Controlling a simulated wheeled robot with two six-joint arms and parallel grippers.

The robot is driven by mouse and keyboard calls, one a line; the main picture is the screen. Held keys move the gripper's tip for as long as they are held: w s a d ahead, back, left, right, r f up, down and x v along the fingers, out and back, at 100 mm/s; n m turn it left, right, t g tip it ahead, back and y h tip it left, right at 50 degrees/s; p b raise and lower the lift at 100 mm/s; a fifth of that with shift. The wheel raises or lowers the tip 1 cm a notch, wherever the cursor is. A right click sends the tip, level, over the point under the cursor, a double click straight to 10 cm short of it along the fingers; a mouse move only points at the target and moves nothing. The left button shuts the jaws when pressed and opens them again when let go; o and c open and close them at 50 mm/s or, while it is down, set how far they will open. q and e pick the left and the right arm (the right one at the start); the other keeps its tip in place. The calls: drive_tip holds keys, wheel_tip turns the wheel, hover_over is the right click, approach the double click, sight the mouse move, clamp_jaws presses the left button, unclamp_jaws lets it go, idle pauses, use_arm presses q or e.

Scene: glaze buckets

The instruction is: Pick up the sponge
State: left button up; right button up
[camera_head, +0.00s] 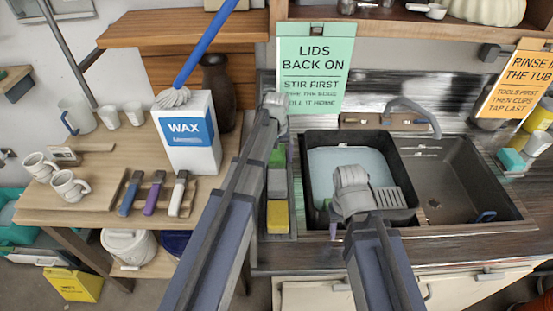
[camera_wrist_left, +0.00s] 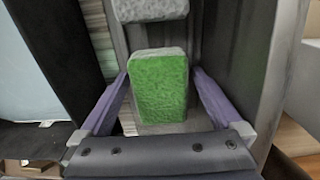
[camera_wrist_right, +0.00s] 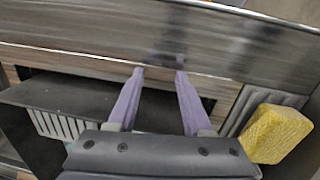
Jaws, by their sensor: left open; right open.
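A green sponge (camera_head: 277,157) lies in a narrow grey tray (camera_head: 294,200) left of the sink, behind a grey block (camera_head: 277,183) and a yellow sponge (camera_head: 277,217). In the left wrist view the green sponge (camera_wrist_left: 158,88) sits between the spread fingers of my left gripper (camera_wrist_left: 160,74); I cannot tell whether they touch it. The yellow sponge (camera_wrist_right: 276,133) shows at the right of the right wrist view. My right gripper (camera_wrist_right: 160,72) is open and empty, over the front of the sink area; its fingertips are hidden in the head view.
A black tub (camera_head: 402,215) with pale liquid stands in the left sink basin, beside an empty basin (camera_head: 455,180). On the wooden table at left stand a WAX box (camera_head: 188,155), mugs (camera_head: 70,186) and several handled tools (camera_head: 154,192). A green sign (camera_head: 314,65) hangs behind.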

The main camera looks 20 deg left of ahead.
sight(284, 154)
use_arm(q)
drive_tip(key=shift+c, duration=0.2)
drive_tip(key=c, duration=1.2)
drive_tip(key=shift+o, duration=0.2)
drive_tip(key=shift+r, duration=0.1)
use_arm(e)
drive_tip(key=shift+r, duration=0.1)
